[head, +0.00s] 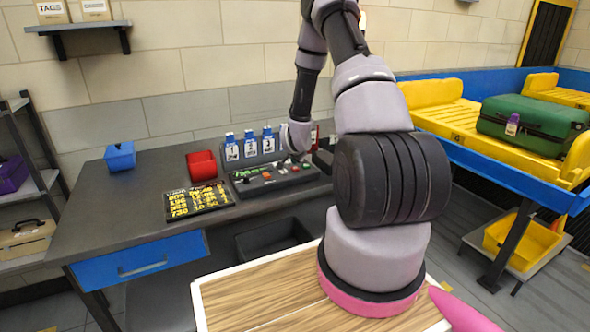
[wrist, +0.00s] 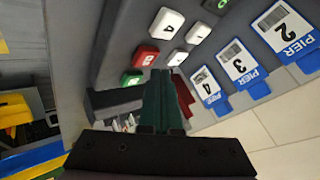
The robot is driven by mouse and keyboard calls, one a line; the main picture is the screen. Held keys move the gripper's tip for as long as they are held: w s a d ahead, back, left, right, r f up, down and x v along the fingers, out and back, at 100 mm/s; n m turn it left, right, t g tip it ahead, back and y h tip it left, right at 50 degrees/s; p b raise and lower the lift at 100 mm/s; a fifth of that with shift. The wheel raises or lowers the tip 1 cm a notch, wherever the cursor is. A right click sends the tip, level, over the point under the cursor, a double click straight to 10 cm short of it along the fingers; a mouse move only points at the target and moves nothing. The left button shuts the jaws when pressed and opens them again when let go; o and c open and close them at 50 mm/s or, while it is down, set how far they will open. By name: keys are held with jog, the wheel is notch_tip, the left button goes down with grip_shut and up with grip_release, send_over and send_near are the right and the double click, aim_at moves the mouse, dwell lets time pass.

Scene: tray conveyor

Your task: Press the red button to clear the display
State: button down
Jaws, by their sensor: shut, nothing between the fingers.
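The red button (wrist: 146,55) shows in the wrist view on the dark console, just left of and beyond my fingertips. A green button (wrist: 132,77) sits beside it and white keys (wrist: 166,22) lie above. My gripper (wrist: 164,74) is shut, with nothing held, its fingers pointing at the console face; I cannot tell whether the tips touch it. In the head view the console (head: 240,186) stands on the dark bench with a small lit green display (head: 247,179) at its left.
Pier tags (head: 250,145) stand behind the console. A board with yellow figures (head: 198,201), a red bin (head: 201,165) and a blue bin (head: 120,156) are on the bench (head: 110,205). At right, a green suitcase (head: 530,124) lies on a yellow tray.

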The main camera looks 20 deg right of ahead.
aim_at(294, 169)
jog(key=shift+f, duration=0.15)
jog(key=shift+f, duration=0.25)
jog(key=shift+f, duration=0.45)
dwell(0.6)
jog(key=shift+r, duration=0.9)
jog(key=shift+r, duration=0.1)
jog(key=shift+r, duration=2.4)
